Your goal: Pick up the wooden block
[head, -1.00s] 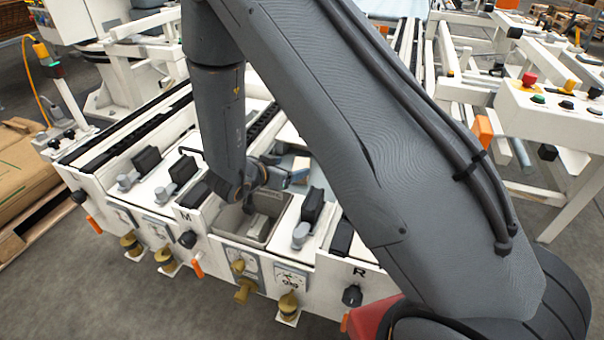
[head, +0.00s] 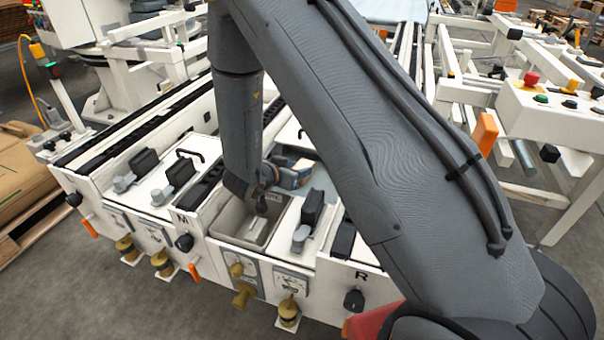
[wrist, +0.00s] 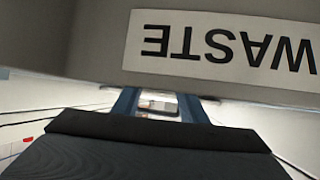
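My gripper (head: 262,208) points down over the mouth of the grey waste bin (head: 226,220) in the head view. In the wrist view its two blue fingers (wrist: 158,104) stand apart, with a gap between them. A small pale piece (head: 257,228) lies in the bin below the gripper; I cannot tell whether it is the wooden block. A small brown-and-white patch shows beyond the gap in the wrist view, too small to identify.
The bin wall with the "WASTE" label (wrist: 215,47) is close in the wrist view. White machine panels with black-and-grey clamps (head: 311,208) flank the bin. Brass-coloured knobs (head: 243,294) stick out in front. A control box (head: 548,105) stands at the right.

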